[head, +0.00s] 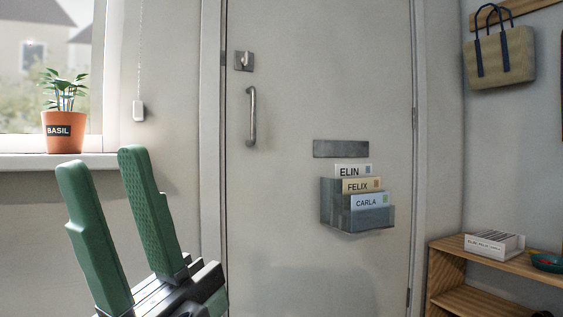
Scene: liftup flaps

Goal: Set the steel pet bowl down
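I see no steel pet bowl in the head view. My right gripper (102,158) rises at the lower left with its green fingers pointing up. The fingers stand apart, with only wall and window sill showing between them. It is open and holds nothing that I can see. My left gripper is not in view.
A door (290,90) with a handle (252,117) fills the middle. A grey letter holder (335,208) on it holds envelopes. A basil pot (63,138) stands on the sill (25,162). At right are a wooden shelf (455,258), a white box (494,245) and a hanging bag (500,57).

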